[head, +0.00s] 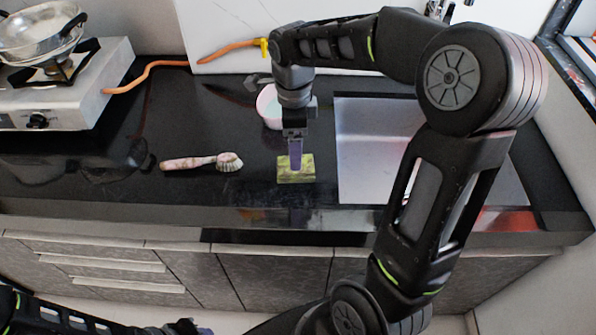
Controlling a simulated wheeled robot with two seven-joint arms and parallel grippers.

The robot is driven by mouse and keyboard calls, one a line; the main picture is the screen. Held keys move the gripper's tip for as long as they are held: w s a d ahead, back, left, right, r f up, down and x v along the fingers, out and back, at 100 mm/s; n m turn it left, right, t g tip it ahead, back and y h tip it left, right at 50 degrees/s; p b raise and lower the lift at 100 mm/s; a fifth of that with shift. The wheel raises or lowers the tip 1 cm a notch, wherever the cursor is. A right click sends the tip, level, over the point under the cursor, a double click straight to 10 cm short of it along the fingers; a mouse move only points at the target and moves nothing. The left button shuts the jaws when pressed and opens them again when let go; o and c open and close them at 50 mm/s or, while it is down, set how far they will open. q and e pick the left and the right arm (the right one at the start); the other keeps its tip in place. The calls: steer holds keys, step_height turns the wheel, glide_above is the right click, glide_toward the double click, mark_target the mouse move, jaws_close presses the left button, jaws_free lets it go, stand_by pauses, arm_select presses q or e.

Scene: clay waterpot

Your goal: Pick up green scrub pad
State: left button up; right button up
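The green scrub pad (284,176) is a small yellow-green block lying flat on the black countertop, left of the sink and near the counter's front. My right gripper (296,167) points straight down over it. The purple-grey fingers cover the pad's middle and overlap it in the picture. They line up one behind the other, so I cannot tell whether they are open, shut or touching the pad. My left gripper (197,330) shows only in part at the bottom edge, low in front of the cabinets and far from the pad; its fingers are unclear.
A scrub brush (200,162) with a pinkish handle lies left of the pad. A pink-rimmed bowl (267,106) stands behind, partly hidden by my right arm. The metal sink (362,150) is to the right. A gas stove (62,90) with a pan (38,32) is at far left.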

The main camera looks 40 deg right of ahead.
mark_target(307, 174)
steer(key=shift+f, duration=1.3)
step_height(307, 174, down, 5)
steer(key=shift+f+p, duration=0.1)
steer(key=shift+p, duration=0.3)
steer(key=shift+c, duration=0.4)
steer(key=c, duration=1.3)
